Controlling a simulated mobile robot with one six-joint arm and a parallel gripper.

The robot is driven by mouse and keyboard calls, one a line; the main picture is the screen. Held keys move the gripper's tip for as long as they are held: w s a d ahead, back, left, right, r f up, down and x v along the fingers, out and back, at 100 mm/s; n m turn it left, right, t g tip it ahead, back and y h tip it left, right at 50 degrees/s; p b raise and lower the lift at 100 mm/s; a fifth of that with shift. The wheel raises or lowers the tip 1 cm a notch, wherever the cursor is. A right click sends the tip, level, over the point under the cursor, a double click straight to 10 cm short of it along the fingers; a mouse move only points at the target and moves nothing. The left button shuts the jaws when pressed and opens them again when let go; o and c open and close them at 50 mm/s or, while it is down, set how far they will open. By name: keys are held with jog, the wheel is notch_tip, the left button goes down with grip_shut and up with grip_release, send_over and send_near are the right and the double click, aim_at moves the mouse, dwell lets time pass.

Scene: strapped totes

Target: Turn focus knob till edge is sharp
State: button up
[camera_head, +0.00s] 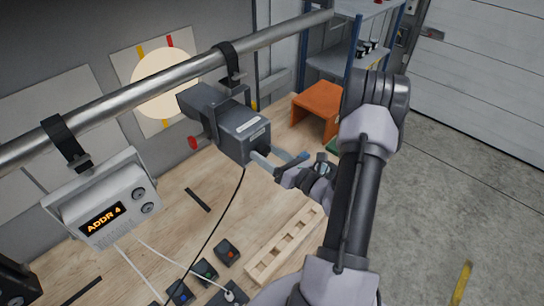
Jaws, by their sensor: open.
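A dark grey lamp unit (228,125) hangs by a clamp from the metal pipe. A red knob (193,143) shows at its lower left side; whether it is the focus knob I cannot tell from a label. A pale round light spot (163,80) falls on a panel on the wall, partly behind the pipe; its edge looks fairly crisp at this size. My gripper (277,160) is open at the lamp's rear right end, away from the red knob. One finger looks close to the lamp's rear face; contact is unclear. Nothing shows between the fingers.
The metal pipe (110,98) crosses above the bench. A white control box (103,205) reading "ADDR 4" hangs at left. A black cable hangs from the lamp. A slotted wooden block (285,243), small dark boxes and an orange stand (317,105) are on the wooden bench (185,235).

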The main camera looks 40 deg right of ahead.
jog(key=s+d+b, duration=0.1)
jog(key=s+b, duration=0.2)
jog(key=s, duration=1.4)
jog(key=shift+s+d, duration=0.2)
